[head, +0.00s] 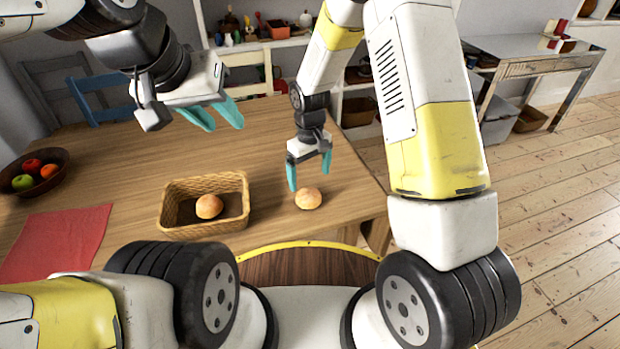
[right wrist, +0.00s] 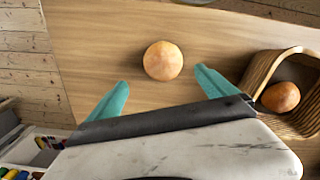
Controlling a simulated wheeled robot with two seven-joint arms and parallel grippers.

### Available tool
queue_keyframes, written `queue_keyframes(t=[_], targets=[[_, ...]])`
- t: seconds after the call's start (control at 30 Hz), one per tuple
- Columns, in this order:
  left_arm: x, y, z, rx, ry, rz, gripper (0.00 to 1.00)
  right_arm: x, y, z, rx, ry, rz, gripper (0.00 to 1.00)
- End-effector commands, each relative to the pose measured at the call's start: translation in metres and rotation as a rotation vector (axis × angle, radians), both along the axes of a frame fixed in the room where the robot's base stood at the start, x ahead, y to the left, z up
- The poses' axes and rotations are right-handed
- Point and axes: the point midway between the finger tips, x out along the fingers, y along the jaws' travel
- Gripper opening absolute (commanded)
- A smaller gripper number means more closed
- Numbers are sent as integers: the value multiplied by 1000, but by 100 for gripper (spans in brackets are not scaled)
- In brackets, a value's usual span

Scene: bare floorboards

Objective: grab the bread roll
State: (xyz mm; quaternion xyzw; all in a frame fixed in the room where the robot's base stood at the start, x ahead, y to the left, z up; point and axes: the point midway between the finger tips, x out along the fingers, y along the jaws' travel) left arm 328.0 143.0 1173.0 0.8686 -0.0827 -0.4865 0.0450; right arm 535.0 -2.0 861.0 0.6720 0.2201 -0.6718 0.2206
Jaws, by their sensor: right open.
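A round golden bread roll (head: 308,198) sits on the wooden table near its front edge. It also shows in the right wrist view (right wrist: 163,61), just beyond and between the fingertips. A second roll (head: 209,206) lies inside a wicker basket (head: 176,192) to its left; that roll (right wrist: 280,97) and the basket (right wrist: 262,62) show at the right of the wrist view. My right gripper (head: 309,178) is open with teal fingers, pointing down just above and behind the loose roll, with nothing between them. My left gripper (head: 213,117) is raised over the table at the left, empty.
A red cloth (head: 55,240) lies at the table's left, with a dark bowl of fruit (head: 35,173) behind it. Blue (head: 104,98) and pale chairs stand at the far side. The tabletop (head: 250,140) behind the basket is clear.

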Motion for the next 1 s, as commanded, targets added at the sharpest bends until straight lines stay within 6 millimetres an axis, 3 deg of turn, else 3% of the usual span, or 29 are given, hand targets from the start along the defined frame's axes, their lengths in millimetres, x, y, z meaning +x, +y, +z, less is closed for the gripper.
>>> queue_keyframes(t=[0.5, 0.83, 1.0], targets=[[0, 0, 0, 0, 0, 0, 36, -8, 3, -66, -1, 2, 0, 96], [0, 0, 0, 0, 0, 0, 36, -8, 3, -73, 1, -1, -1, 96], [0, 0, 0, 0, 0, 0, 36, -8, 3, -73, 1, -1, -1, 62]])
